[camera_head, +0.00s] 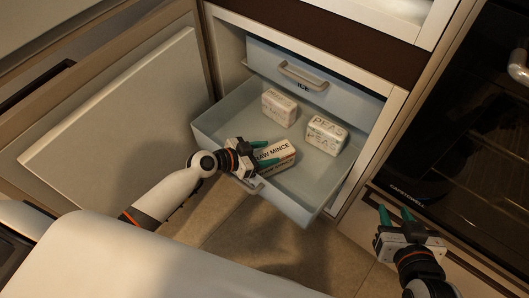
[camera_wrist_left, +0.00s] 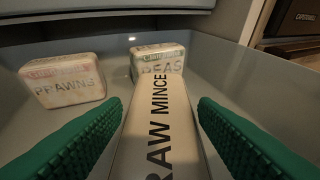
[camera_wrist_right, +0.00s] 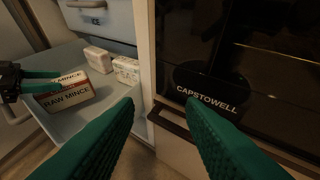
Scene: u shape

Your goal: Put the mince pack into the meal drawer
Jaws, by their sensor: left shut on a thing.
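The mince pack (camera_head: 284,154), a white and brown box marked RAW MINCE, is between the green fingers of my left gripper (camera_head: 264,153). It also shows in the left wrist view (camera_wrist_left: 158,115), running away from the camera. My left gripper is shut on it over the front part of a pulled-out pale drawer (camera_head: 301,208). I cannot tell whether the pack touches the drawer floor. The drawer's label is not readable. My right gripper (camera_head: 396,214) is open and empty in front of the oven, right of the drawer.
A prawns pack (camera_head: 279,107) and a peas pack (camera_head: 325,135) stand at the back of the drawer. A shut drawer with a handle (camera_head: 302,77) is above. An open white door (camera_head: 120,110) is at left; a dark oven (camera_head: 455,125) is at right. The drawer's middle floor has free room.

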